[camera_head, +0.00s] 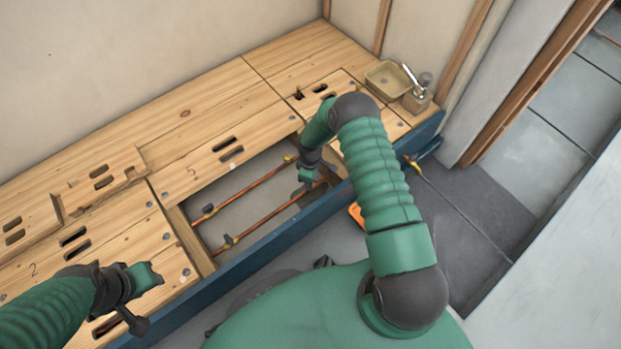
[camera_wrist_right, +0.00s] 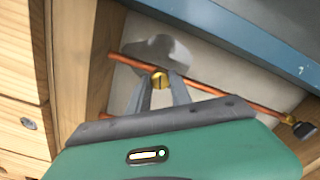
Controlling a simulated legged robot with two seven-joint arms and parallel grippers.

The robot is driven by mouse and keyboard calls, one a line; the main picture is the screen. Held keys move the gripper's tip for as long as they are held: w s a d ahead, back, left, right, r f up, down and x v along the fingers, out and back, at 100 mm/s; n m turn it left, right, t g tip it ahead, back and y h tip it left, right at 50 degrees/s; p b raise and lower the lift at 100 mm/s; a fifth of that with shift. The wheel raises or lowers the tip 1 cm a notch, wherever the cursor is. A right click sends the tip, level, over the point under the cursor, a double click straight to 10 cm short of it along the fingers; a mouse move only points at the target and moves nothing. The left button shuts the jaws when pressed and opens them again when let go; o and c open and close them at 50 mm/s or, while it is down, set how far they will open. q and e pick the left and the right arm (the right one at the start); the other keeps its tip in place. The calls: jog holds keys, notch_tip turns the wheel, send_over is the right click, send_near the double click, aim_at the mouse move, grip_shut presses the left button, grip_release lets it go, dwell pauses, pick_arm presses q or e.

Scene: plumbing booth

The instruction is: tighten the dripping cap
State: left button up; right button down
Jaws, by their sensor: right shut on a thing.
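A small brass cap (camera_wrist_right: 159,80) sits on a copper pipe (camera_wrist_right: 210,88) in the right wrist view. My right gripper (camera_wrist_right: 160,87) is shut on the cap, one finger on each side. A darker, wet-looking patch (camera_wrist_right: 158,50) lies on the pale floor of the opening beside the cap. In the head view my right gripper (camera_head: 309,186) reaches down into the opening at the right end of the front pipe (camera_head: 265,221); the cap is hidden there. My left gripper (camera_head: 148,278) is over the boards at the lower left, and its jaws are unclear.
A rear copper pipe (camera_head: 245,190) runs alongside in the opening, and each pipe has a dark-handled valve. A blue beam (camera_head: 275,248) borders the front. An orange item (camera_head: 356,213) lies beyond the beam.

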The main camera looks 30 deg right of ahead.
jog(key=m+p, duration=0.1)
jog(key=m, duration=0.2)
jog(key=shift+w+r, duration=0.1)
jog(key=shift+w, duration=0.05)
jog(key=shift+m, duration=0.4)
jog(key=c, duration=1.2)
grip_release()
jog(key=shift+o, duration=0.2)
notch_tip(320, 180, up, 17)
jog(key=p, duration=0.9)
jog(key=shift+f, duration=0.2)
